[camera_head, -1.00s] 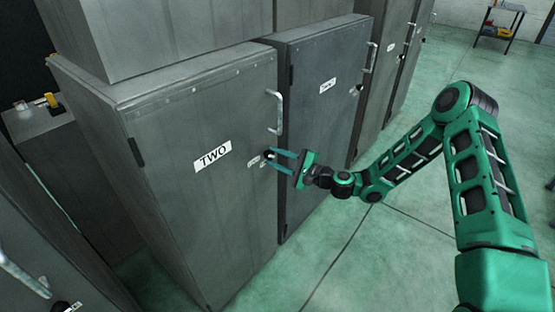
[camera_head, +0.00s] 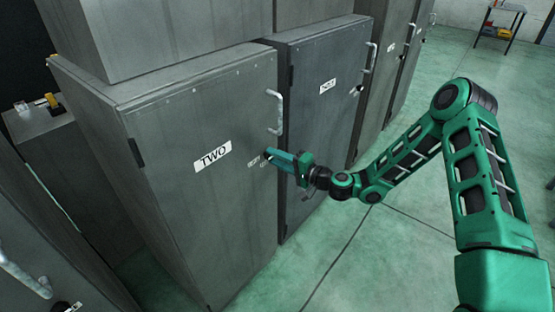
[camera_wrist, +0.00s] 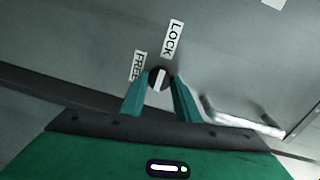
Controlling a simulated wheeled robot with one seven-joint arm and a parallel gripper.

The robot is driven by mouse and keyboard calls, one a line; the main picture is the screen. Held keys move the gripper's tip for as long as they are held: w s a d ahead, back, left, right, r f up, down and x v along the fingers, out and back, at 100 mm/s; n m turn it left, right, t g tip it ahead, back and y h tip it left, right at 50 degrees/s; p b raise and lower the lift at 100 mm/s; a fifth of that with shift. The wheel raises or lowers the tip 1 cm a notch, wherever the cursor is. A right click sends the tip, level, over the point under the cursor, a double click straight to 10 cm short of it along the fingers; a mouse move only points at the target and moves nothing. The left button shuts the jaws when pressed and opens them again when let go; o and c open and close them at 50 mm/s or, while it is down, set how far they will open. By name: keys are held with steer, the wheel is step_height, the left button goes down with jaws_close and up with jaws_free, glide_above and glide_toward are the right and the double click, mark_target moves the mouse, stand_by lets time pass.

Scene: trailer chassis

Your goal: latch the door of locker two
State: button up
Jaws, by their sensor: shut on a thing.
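The grey door of locker two (camera_head: 208,200), with a white TWO label, looks flush with its cabinet in the head view. A pale bar handle (camera_head: 279,112) is on its right edge; it also shows in the wrist view (camera_wrist: 243,119). My gripper (camera_wrist: 158,82) is shut on a round dark knob (camera_wrist: 159,77) with a white stripe. The stripe points roughly toward the LOCK label (camera_wrist: 172,40); the FREE label (camera_wrist: 137,66) lies to the left. In the head view my gripper (camera_head: 270,154) is at the door below the handle, and its fingers mostly hide the knob.
A neighbouring locker door (camera_head: 322,110) with its own handle and label stands right of locker two. Another locker with a handle (camera_head: 25,280) is at the lower left. The green floor (camera_head: 400,250) in front is open. A small table (camera_head: 500,22) stands far back right.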

steer(key=shift+s+f, duration=0.15)
steer(key=shift+f, duration=0.1)
steer(key=o, duration=1)
steer(key=shift+o, duration=0.2)
steer(key=shift+r, duration=0.1)
steer(key=shift+d, duration=0.1)
steer(key=v, duration=1)
steer(key=shift+d, duration=0.15)
steer(key=shift+s, duration=0.1)
steer(key=shift+s+n, duration=0.1)
steer(key=shift+n, duration=0.2)
